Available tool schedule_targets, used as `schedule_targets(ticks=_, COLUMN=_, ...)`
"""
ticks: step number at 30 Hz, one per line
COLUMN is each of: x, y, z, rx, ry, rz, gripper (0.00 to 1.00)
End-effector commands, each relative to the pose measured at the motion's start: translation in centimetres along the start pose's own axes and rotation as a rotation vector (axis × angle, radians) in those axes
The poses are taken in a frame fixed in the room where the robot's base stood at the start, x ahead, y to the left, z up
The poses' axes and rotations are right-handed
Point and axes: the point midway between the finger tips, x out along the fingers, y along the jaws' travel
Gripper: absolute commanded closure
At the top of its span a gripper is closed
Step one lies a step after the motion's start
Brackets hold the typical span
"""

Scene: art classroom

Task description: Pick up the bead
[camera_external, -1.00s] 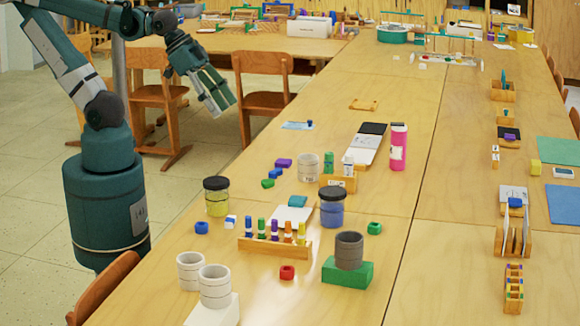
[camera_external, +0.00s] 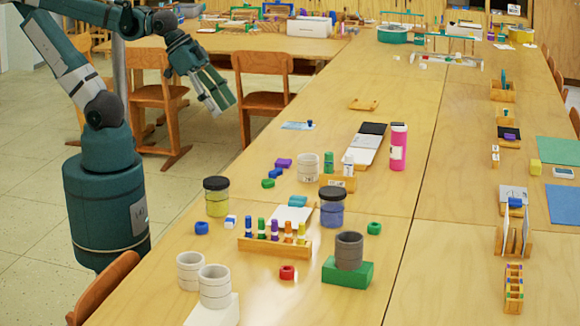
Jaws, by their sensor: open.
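Several small bead-like pieces lie on the long wooden table; which one is the bead I cannot tell. A red one (camera_external: 288,272) lies in front of the wooden peg rack, a blue one (camera_external: 202,228) to its left, and a green one (camera_external: 374,228) to its right. Another green one (camera_external: 268,183), a blue one (camera_external: 275,173) and a purple one (camera_external: 283,163) lie farther back. My gripper (camera_external: 222,103) is open and empty, high at the upper left near the chairs, well apart from all of them.
Around the pieces stand a wooden peg rack (camera_external: 274,248), a yellow jar (camera_external: 216,197), a blue jar (camera_external: 332,207), a grey cup (camera_external: 349,251) on a green block (camera_external: 347,273), white cups (camera_external: 214,287) and a pink bottle (camera_external: 398,148).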

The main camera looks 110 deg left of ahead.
Motion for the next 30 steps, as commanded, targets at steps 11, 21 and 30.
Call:
schedule_targets(ticks=11, x=0.0, y=0.0, z=0.0, rx=0.0, ry=0.0, rz=0.0, gripper=0.61)
schedule_targets(ticks=21, x=0.1, y=0.2, z=-0.1, rx=-0.015, ry=-0.005, rz=0.003, gripper=0.61)
schedule_targets(ticks=30, x=0.9, y=2.0, z=-1.2, rx=-0.147, ry=-0.052, rz=0.022, gripper=0.61)
